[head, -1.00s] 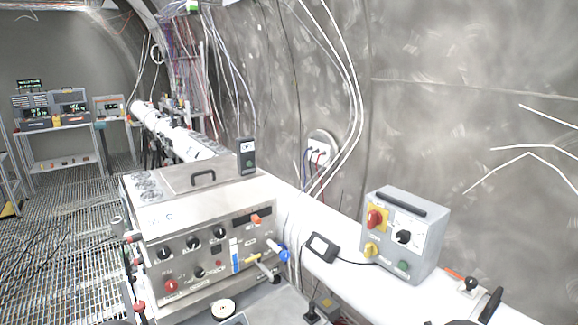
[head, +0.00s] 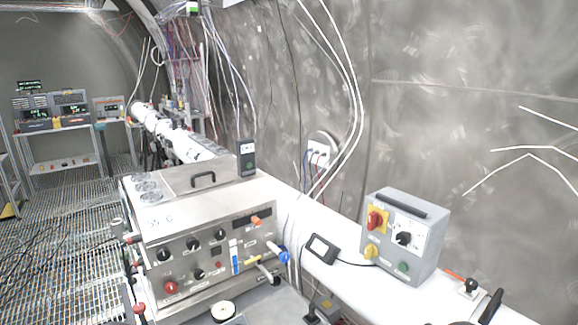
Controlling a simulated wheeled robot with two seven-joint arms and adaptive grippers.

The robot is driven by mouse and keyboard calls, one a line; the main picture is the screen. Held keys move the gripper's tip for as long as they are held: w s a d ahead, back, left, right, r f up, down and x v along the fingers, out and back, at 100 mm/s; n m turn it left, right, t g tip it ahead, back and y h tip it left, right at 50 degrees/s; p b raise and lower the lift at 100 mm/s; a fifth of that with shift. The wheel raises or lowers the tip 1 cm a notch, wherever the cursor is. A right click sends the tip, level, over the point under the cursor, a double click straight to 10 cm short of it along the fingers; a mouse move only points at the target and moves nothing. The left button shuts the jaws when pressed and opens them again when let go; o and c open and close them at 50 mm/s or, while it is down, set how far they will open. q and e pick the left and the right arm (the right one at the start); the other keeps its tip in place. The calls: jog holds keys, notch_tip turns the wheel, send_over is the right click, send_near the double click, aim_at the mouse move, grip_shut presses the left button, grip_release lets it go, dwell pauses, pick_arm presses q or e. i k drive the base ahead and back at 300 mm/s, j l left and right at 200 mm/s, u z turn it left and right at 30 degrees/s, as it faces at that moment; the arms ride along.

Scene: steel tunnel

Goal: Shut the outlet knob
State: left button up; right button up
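A steel machine (head: 205,225) stands in the centre, its front panel facing me. The panel carries several black knobs (head: 193,243), a red knob (head: 171,287) at the lower left and an orange knob (head: 257,221) at the upper right. A blue-handled valve (head: 283,256) sticks out at its right end, and a yellow lever (head: 254,259) sits just left of it. I cannot read which one is labelled outlet, nor whether it is open or shut. Neither gripper can be made out; only small dark shapes show at the bottom edge.
A grey control box (head: 403,235) with red, yellow, black and green controls sits on the white pipe (head: 345,280) at right. A small black display (head: 320,248) lies beside it. A black handheld device (head: 246,157) stands behind the machine.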

aim_at(193, 243)
jog(key=j+u, duration=0.15)
jog(key=u, duration=0.2)
jog(key=j+u, duration=0.1)
jog(key=u, duration=0.3)
